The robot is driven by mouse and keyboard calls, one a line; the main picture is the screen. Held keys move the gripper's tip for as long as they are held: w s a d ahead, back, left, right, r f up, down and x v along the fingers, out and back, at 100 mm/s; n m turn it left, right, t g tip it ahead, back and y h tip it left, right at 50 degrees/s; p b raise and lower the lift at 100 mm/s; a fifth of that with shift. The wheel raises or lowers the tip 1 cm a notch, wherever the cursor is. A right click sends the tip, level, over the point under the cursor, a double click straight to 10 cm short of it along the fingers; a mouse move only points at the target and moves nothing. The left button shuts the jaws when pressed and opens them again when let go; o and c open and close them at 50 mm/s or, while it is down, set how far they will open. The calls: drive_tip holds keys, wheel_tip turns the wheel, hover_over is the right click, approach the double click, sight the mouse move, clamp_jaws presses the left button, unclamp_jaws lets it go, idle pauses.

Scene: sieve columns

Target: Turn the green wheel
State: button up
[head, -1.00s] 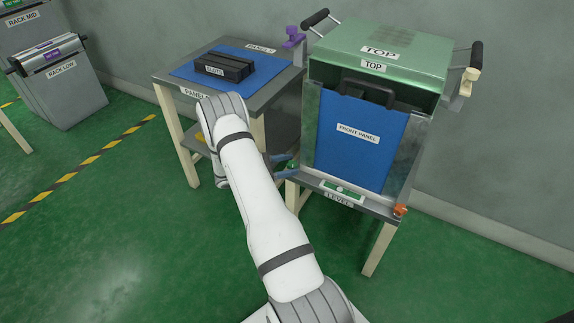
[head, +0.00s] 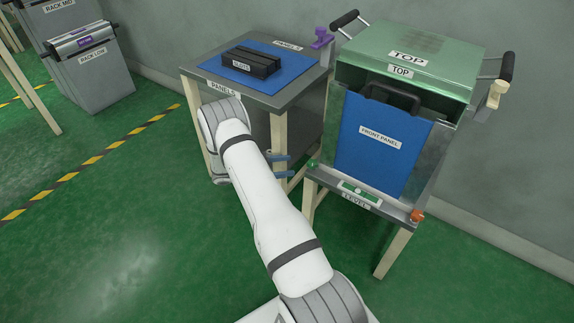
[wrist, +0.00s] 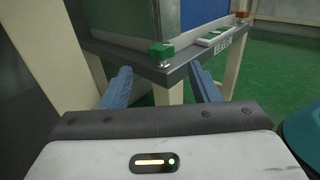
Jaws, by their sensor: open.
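The green wheel (head: 312,164) is a small knob at the left front corner of the metal stand (head: 330,182) marked LEVEL. In the wrist view the green wheel (wrist: 161,50) sits ahead, just above the gap between my fingers. My gripper (head: 281,166) has its two blue fingers apart and empty, left of the wheel in the head view. The gripper also shows in the wrist view (wrist: 160,82), with the stand's corner and a leg beyond the fingertips. The fingers look apart from the wheel.
An orange knob (head: 417,215) is at the stand's right front corner. A level (head: 361,191) lies between the knobs. The blue front panel (head: 380,140) stands behind. The panels table (head: 285,100) is close on the left. Open green floor lies in front.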

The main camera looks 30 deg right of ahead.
drive_tip(key=n+t+h+p, duration=0.1)
drive_tip(key=n+t+p, duration=0.2)
drive_tip(key=n+t, duration=0.6)
approach(309, 167)
drive_tip(key=d+m+t, duration=0.2)
drive_tip(key=d, duration=0.1)
drive_tip(key=b+x, duration=0.1)
drive_tip(key=x, duration=0.6)
drive_tip(key=shift+s+d+f+b, duration=0.1)
drive_tip(key=shift+d+f+b, duration=0.15)
drive_tip(key=shift+b, duration=0.15)
drive_tip(key=c, duration=0.9)
drive_tip(key=shift+a, duration=0.25)
drive_tip(key=shift+c, duration=0.5)
drive_tip(key=shift+d, duration=0.2)
